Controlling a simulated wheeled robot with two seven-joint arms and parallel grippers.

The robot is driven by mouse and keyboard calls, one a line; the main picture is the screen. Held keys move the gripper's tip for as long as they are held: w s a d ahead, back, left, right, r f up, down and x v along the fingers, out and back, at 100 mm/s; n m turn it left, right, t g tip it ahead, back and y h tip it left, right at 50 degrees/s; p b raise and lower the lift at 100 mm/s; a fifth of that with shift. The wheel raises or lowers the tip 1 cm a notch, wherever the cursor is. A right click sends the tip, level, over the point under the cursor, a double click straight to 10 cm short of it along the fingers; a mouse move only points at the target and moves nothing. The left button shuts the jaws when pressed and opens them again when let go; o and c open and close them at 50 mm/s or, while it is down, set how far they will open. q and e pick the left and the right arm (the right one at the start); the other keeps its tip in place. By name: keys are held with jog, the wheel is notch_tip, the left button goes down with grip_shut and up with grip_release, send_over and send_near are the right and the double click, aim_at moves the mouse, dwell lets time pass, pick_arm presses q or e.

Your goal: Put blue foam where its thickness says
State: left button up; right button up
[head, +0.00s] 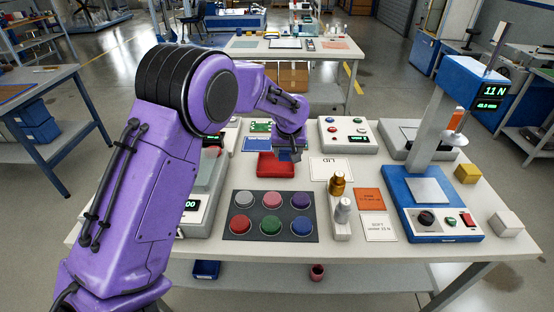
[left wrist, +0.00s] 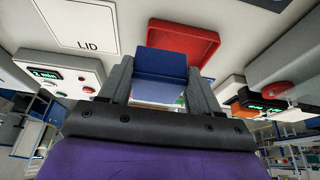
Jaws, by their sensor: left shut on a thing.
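My left gripper (head: 289,153) is shut on the blue foam, low over the back middle of the table. The blue foam (left wrist: 160,67) sits between its two fingers in the left wrist view. In the head view the gripper mostly hides it. A red tray (head: 272,170) lies just beside and below the gripper; it also shows behind the foam in the left wrist view (left wrist: 205,45). I cannot tell whether the foam touches the tray. An orange card (head: 370,200) and a white card reading SOFT (head: 380,229) lie at the right. My right gripper is not in view.
A blue and white press (head: 432,205) reading 11 N stands at the right, beside a yellow block (head: 467,173) and a white block (head: 507,222). A dark mat (head: 270,203) holds several coloured discs. A LID sheet (head: 331,169) and two small bottles (head: 337,187) are near the middle.

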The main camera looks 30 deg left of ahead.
pick_arm(q)
jog(key=a+f, duration=0.1)
jog(key=a, duration=0.1)
jog(key=w+a+f+p, duration=0.1)
jog(key=a+f, duration=0.1)
jog(key=w+a+f+p, duration=0.1)
jog(key=a+f, duration=0.1)
jog(key=shift+w+f, duration=0.1)
jog(key=shift+f, duration=0.1)
jog(key=p+x, duration=0.2)
jog(key=x, duration=0.1)
jog(key=shift+f, duration=0.7)
jog(key=shift+s, duration=0.25)
jog(key=o, duration=1.5)
jog(key=shift+w+f, duration=0.1)
jog(key=shift+f, duration=0.05)
jog(key=shift+o, duration=0.2)
